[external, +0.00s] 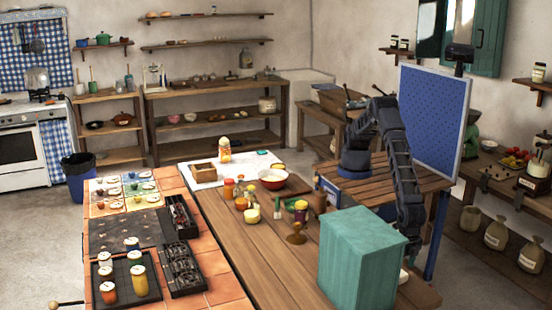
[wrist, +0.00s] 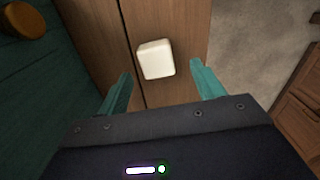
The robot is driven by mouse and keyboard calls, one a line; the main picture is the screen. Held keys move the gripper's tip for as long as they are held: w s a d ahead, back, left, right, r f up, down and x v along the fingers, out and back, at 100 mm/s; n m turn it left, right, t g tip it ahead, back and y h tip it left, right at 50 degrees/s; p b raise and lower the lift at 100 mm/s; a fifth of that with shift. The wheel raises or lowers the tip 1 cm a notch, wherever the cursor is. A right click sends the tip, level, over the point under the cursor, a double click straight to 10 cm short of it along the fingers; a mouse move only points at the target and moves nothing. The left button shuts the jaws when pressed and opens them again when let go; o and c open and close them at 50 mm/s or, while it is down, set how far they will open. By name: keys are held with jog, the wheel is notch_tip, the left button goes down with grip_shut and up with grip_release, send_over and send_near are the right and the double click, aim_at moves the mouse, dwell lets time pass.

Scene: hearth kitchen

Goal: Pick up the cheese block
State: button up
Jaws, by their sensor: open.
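The cheese block, a small cream-white block with rounded edges (wrist: 156,60), lies on the brown wooden tabletop in the wrist view. A pale bit of it seems to show behind the teal box in the external view (external: 403,276). My gripper (wrist: 160,72) is open, with one teal finger on each side of the block's near end. The block lies between and just beyond the fingertips, and I see no contact.
The large teal box (external: 362,255) stands close on the left of my arm. A dark green surface and a brown round thing (wrist: 24,20) fill the wrist view's left. The table's edge runs just right of the block.

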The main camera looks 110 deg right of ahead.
aim_at(402, 274)
jog(key=f, duration=0.4)
jog(key=shift+w+a+f, duration=0.15)
jog(key=shift+a+f, duration=0.05)
jog(key=shift+a, duration=0.05)
jog(key=shift+c, duration=0.5)
jog(key=c, duration=1)
jog(key=shift+r, duration=0.1)
